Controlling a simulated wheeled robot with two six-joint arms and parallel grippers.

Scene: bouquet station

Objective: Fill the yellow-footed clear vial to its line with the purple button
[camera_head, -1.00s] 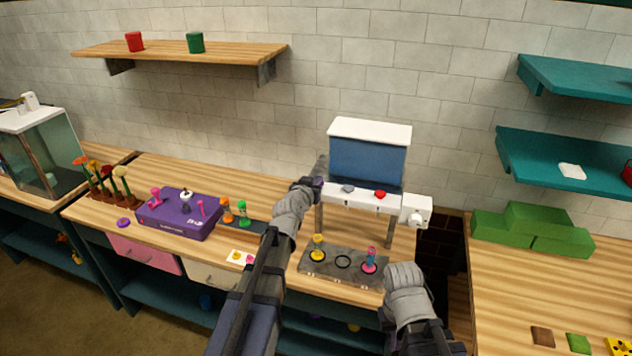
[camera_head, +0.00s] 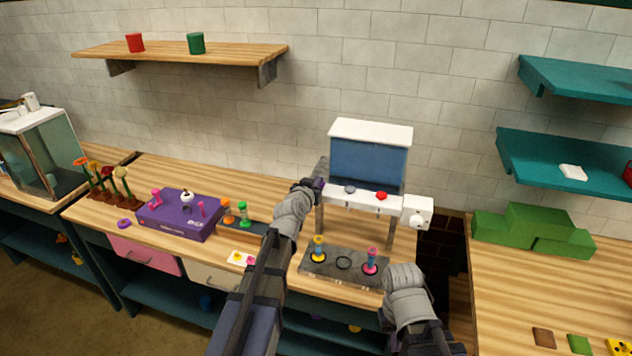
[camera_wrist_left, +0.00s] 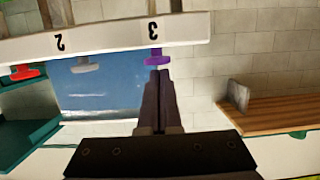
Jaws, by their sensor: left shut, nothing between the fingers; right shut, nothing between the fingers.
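The yellow-footed vial (camera_head: 318,250) stands in the left ring of the grey tray (camera_head: 331,269), below the dispenser (camera_head: 367,160). Its middle looks bluish; its fill line is too small to make out. The purple button (camera_wrist_left: 155,57) is at the dispenser's left end, beside the number 3 in the left wrist view. My left gripper (camera_wrist_left: 158,74) is shut and empty, its tips at the button and seemingly touching it. In the head view the left gripper (camera_head: 317,185) partly hides the button. My right arm is at the tray's right; its fingers are hidden.
A pink-footed vial (camera_head: 371,261) stands in the tray's right ring; the middle ring (camera_head: 343,263) is empty. The dispenser also has a grey button (camera_head: 349,189) and a red button (camera_head: 381,196). A purple box (camera_head: 180,217) and small orange and green items stand left of my left arm.

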